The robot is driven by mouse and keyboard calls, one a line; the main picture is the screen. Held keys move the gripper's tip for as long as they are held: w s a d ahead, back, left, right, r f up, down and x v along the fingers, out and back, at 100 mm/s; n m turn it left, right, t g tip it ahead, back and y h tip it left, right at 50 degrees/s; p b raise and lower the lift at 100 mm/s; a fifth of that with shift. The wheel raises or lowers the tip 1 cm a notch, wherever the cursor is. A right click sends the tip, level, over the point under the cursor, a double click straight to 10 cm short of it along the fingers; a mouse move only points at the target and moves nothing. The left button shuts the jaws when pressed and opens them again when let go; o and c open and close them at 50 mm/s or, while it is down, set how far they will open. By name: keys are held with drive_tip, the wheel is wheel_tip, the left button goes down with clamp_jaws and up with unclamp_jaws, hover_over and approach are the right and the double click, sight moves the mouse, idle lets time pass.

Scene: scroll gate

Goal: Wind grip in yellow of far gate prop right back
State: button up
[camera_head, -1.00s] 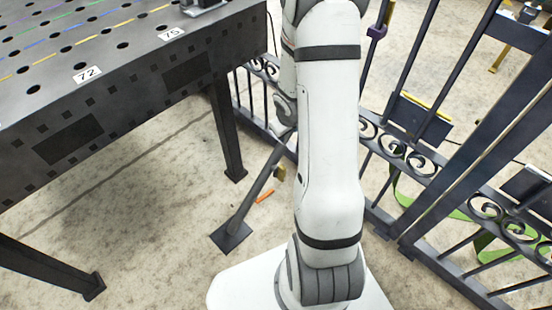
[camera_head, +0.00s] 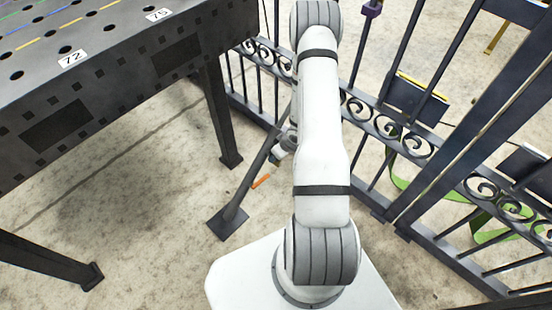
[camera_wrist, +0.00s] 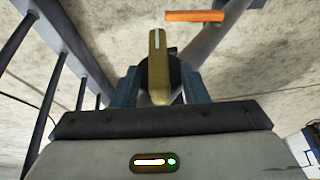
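The yellow grip (camera_wrist: 157,62) stands upright in the middle of the wrist view, in front of a dark round hub. My gripper (camera_wrist: 159,78) has one finger on each side of the grip, with a gap visible, so it looks open around it. The prop (camera_head: 250,177) is a dark slanted bar running from the gate down to a foot plate on the floor; part of it also shows in the wrist view (camera_wrist: 213,38). In the head view my arm's end is beside the prop and hides the yellow grip.
An orange bar (camera_head: 261,181) is near the prop, also in the wrist view (camera_wrist: 195,16); I cannot tell what bears it. The dark gate (camera_head: 375,122) stands behind and right of my arm. A perforated table (camera_head: 110,90) is at left. Floor between is clear.

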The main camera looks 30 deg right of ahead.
drive_tip(key=shift+x, duration=1)
drive_tip(key=shift+c, duration=0.2)
clamp_jaws()
drive_tip(key=shift+a, duration=0.1)
drive_tip(key=shift+r, duration=0.15)
